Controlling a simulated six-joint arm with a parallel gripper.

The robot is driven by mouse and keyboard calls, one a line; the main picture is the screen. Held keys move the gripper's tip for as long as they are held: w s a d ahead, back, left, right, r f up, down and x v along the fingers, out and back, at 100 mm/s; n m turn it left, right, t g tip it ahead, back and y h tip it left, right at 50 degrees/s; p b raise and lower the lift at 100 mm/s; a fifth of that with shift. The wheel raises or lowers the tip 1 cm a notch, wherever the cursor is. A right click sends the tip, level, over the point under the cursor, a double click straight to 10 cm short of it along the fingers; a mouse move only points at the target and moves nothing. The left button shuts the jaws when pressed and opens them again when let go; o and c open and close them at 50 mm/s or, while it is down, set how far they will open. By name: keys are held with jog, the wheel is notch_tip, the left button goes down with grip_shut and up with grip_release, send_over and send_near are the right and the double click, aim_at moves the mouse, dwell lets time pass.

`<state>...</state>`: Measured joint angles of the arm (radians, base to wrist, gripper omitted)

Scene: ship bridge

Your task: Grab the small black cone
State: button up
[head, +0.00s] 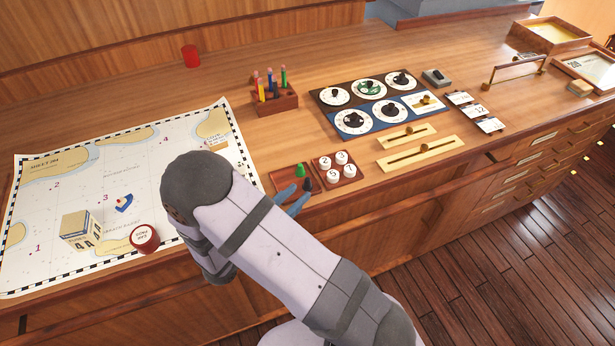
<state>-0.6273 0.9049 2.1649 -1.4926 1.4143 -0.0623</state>
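The small black cone (308,185) stands at the front right of a small wooden tray (285,179), near the counter's front edge. A green cone (301,170) stands behind it in the same tray. My gripper (294,197) shows two blue fingers, spread apart, just left of and in front of the black cone. The fingers look open, with nothing seen between them. The fingertips are very close to the black cone; I cannot tell if they touch it. My forearm hides the rest of the gripper.
A tray of white round pieces (350,168) stands close on the right. A pen holder (275,97) is behind. A dial panel (368,102) and brass sliders (420,152) lie further right. A chart (75,175) with a block (81,230) and a red-rimmed disc (144,238) lies left.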

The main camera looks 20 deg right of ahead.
aim_at(306, 182)
jog(key=shift+w+a+t, duration=0.25)
jog(key=shift+t, duration=0.05)
jog(key=shift+p+x, duration=1.95)
jog(key=shift+x, duration=1.05)
jog(key=shift+w+d+f, duration=0.25)
jog(key=shift+w+d, duration=0.1)
jog(key=shift+d, duration=0.2)
grip_shut()
